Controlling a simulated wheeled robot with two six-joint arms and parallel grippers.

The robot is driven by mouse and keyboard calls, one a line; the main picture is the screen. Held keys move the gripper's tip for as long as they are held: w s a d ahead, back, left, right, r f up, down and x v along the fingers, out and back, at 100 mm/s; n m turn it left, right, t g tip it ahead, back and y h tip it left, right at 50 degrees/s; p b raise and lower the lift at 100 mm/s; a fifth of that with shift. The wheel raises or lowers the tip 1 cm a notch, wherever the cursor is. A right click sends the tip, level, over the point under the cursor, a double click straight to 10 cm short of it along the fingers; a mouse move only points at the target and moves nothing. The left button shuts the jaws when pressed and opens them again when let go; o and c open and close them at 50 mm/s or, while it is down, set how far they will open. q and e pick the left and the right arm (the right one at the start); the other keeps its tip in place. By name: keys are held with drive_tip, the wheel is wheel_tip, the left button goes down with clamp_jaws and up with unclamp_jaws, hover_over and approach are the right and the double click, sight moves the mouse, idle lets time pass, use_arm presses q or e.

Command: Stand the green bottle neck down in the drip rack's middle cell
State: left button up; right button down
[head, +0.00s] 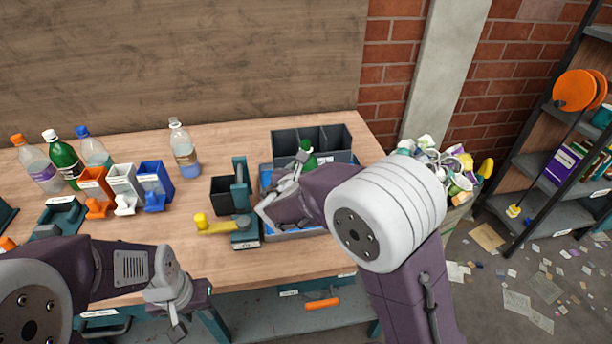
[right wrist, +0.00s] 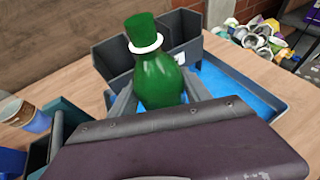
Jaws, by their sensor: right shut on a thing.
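The green bottle (right wrist: 158,80) is between the fingers of my right gripper (head: 287,178), which is shut on it. Its green cap and white neck ring point up and away from the gripper in the right wrist view. In the head view only a small green part of the bottle (head: 307,146) shows; the gripper and arm hide the rest. The dark grey drip rack (head: 342,155), with three cells, stands just behind the bottle. The bottle overlaps it in view; I cannot tell whether they touch. My left gripper (head: 177,318) is low at the table's front edge, its fingers unclear.
A blue tray (right wrist: 225,80) lies by the rack. A teal stand (head: 241,190) with a dark bin and a yellow-knobbed part (head: 210,225) is left of my right gripper. Orange, white and blue holders (head: 125,184) and several bottles, one green (head: 65,160), stand further left.

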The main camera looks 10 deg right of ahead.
drive_tip(key=shift+f, duration=0.65)
drive_tip(key=shift+f, duration=0.15)
drive_tip(key=shift+c, duration=2.4)
unclamp_jaws()
